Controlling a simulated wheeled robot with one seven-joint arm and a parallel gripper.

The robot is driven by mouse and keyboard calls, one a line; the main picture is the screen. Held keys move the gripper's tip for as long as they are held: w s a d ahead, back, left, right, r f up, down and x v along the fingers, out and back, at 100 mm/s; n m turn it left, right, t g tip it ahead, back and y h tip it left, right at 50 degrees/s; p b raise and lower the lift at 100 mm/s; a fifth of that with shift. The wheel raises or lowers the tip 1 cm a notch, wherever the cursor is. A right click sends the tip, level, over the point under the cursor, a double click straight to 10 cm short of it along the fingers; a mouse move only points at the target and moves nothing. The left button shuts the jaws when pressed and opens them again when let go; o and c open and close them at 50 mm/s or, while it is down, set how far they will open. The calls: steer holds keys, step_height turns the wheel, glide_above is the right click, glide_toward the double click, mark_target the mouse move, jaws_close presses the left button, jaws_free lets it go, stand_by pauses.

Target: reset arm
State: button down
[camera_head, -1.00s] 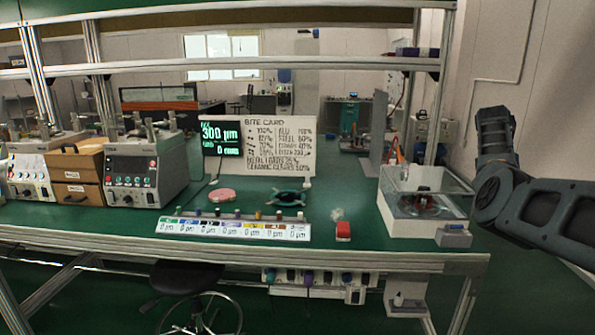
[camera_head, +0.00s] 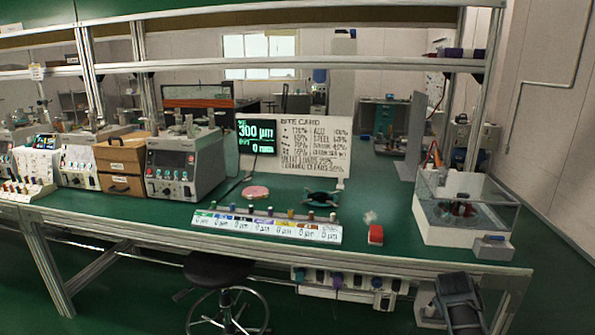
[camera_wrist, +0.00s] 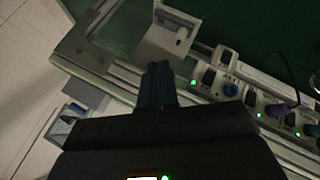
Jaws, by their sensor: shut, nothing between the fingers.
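My gripper (camera_wrist: 158,84) shows in the wrist view, with its two dark fingers pressed together and nothing between them. It hangs in front of the bench's front edge, near a row of coloured knobs and green lights. In the head view only a dark part of my arm shows at the lower right, below the bench edge; the fingers are not visible there.
A stool (camera_head: 218,270) stands in front. A power strip (camera_head: 345,285) hangs under the edge.

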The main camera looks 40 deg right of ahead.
steer(key=s+a+f+n+t, duration=0.1)
steer(key=a+f+t, duration=0.1)
steer(key=a, duration=0.7)
steer(key=s+a+f+n+t, duration=0.2)
steer(key=a+f+t, duration=0.1)
steer(key=a, duration=0.6)
steer(key=s+a+r+n+t+y, duration=0.1)
steer(key=s+a+r+t, duration=0.15)
steer(key=a, duration=0.45)
steer(key=s+a+r+n+t+y, duration=0.1)
steer(key=s+a, duration=0.2)
steer(key=a, duration=0.4)
steer(key=s+a+r+t+y, duration=0.2)
steer(key=s+a+r+y, duration=0.1)
steer(key=s+a+r, duration=0.4)
steer(key=s+a+r+t+y, duration=0.3)
steer(key=s+a+r, duration=0.4)
steer(key=a+r, duration=0.4)
step_height(320, 180, up, 4)
steer(key=shift+s+f, duration=0.1)
steer(key=shift+s, duration=0.1)
steer(key=shift+d, duration=0.1)
